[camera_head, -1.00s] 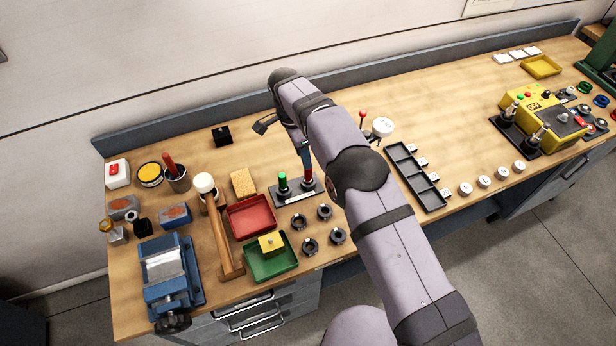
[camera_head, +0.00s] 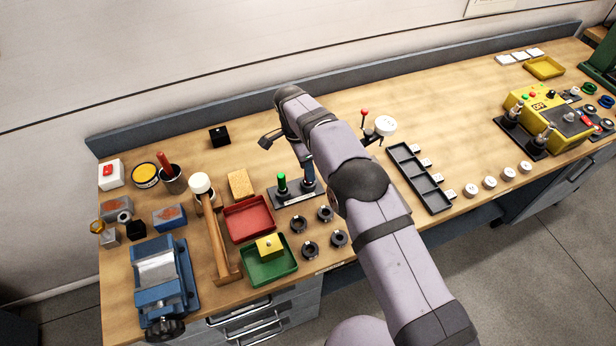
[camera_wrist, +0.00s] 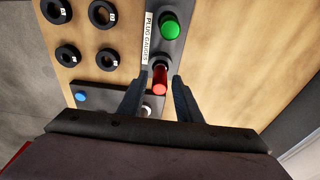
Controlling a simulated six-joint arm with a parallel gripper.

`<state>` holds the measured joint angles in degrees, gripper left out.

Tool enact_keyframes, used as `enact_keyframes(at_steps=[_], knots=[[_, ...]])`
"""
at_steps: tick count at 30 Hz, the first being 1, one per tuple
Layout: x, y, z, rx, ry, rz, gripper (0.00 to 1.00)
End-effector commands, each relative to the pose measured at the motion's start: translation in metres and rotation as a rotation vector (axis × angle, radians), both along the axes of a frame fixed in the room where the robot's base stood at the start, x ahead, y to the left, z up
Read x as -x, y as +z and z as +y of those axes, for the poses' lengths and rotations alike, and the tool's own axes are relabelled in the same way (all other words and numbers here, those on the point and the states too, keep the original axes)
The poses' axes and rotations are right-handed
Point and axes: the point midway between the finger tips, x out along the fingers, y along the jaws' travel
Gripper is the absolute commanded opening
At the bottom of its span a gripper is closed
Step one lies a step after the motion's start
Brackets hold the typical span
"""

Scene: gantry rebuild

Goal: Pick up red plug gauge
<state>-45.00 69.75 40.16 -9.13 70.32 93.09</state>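The red plug gauge (camera_wrist: 160,78) stands in the dark plug-gauge holder (camera_wrist: 173,49), next to the green plug gauge (camera_wrist: 170,27), in the wrist view. My gripper (camera_wrist: 157,80) is open, with one finger on each side of the red gauge's lower part in the picture. I cannot tell whether either finger touches it. In the head view the green gauge (camera_head: 282,181) and the holder (camera_head: 284,197) show, while my gripper (camera_head: 308,179) covers the red gauge.
Several black ring gauges (camera_head: 325,213) lie in front of the holder. A red tray (camera_head: 268,232), a green tray (camera_head: 283,275) and a mallet (camera_head: 219,240) are to the left. A black compartment tray (camera_head: 424,186) is to the right. The bench behind the holder is mostly clear.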

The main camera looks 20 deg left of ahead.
Motion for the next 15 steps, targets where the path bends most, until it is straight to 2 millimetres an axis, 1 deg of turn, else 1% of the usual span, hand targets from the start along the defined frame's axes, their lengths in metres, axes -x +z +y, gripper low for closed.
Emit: enact_keyframes(at_steps=[8,9,10,11,12,13,15], knots=[[-0.0001,-0.0004,-0.0001,0.000,0.000,0.000,0.31],[0.0000,-0.0004,0.0000,0.000,0.000,0.000,0.26],[0.0000,-0.0004,0.0000,0.000,0.000,0.000,0.19],[0.0000,-0.0004,0.0000,0.000,0.000,0.000,0.12],[0.0000,-0.0003,0.0000,0.000,0.000,0.000,0.03],[0.0000,-0.0004,0.0000,0.000,0.000,0.000,0.00],[-0.0001,0.0000,0.0001,-0.001,0.000,-0.001,0.00]])
